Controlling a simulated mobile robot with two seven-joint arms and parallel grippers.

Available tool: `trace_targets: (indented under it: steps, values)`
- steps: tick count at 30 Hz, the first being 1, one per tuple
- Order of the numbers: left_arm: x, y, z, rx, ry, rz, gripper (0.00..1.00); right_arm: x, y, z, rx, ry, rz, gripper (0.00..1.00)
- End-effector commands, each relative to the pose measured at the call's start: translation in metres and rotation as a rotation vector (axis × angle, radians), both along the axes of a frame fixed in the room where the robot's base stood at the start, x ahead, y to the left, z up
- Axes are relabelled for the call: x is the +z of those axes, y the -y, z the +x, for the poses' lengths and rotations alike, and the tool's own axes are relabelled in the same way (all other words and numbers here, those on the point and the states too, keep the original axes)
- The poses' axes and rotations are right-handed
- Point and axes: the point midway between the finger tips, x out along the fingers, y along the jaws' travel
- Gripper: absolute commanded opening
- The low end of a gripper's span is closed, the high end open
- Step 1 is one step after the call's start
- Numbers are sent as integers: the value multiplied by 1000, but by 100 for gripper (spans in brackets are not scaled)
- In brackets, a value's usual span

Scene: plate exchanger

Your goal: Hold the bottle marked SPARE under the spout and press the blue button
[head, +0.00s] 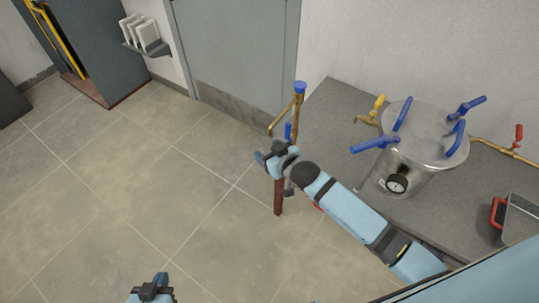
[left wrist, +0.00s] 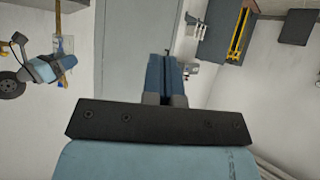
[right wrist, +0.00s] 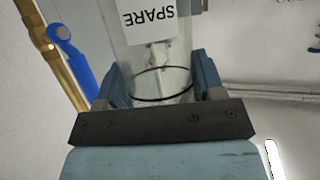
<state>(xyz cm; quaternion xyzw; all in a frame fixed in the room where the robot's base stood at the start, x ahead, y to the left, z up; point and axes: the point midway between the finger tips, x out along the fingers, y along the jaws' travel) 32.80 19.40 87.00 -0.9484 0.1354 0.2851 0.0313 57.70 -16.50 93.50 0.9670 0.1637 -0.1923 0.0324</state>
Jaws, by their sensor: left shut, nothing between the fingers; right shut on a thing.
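My right gripper (head: 270,157) is shut on a clear bottle (right wrist: 151,52), whose label reads SPARE in the right wrist view. The bottle is not clearly visible in the head view. A brass pipe (head: 299,108) with a round blue cap (head: 299,87) stands just beyond this gripper; a blue lever (right wrist: 75,64) is beside the pipe in the right wrist view. I cannot tell whether the bottle is under the spout. My left gripper (head: 158,279) is shut and empty, low over the floor; its closed fingers show in the left wrist view (left wrist: 164,78).
A steel vessel (head: 416,155) with blue handles and a gauge stands on the grey counter (head: 335,115) at right. Taps with yellow and red handles flank it. A red-handled box (head: 520,220) sits at the right edge. Open tiled floor (head: 130,190) lies to the left.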

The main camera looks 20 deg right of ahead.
Motion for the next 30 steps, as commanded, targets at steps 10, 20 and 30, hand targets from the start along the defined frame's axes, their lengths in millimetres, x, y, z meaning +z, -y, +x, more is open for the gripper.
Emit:
trace_targets:
  steps: [10, 20, 30]
  values:
    - [0, 1, 2, -4, 1, 0, 0, 0, 0, 0, 0, 0, 0, 39]
    - [0, 69, 80, -141, 23, -41, 0, 0, 0, 0, 0, 0, 0, 39]
    - [37, 178, 190, -426, 80, -40, 0, 0, 0, 0, 0, 0, 0, 39]
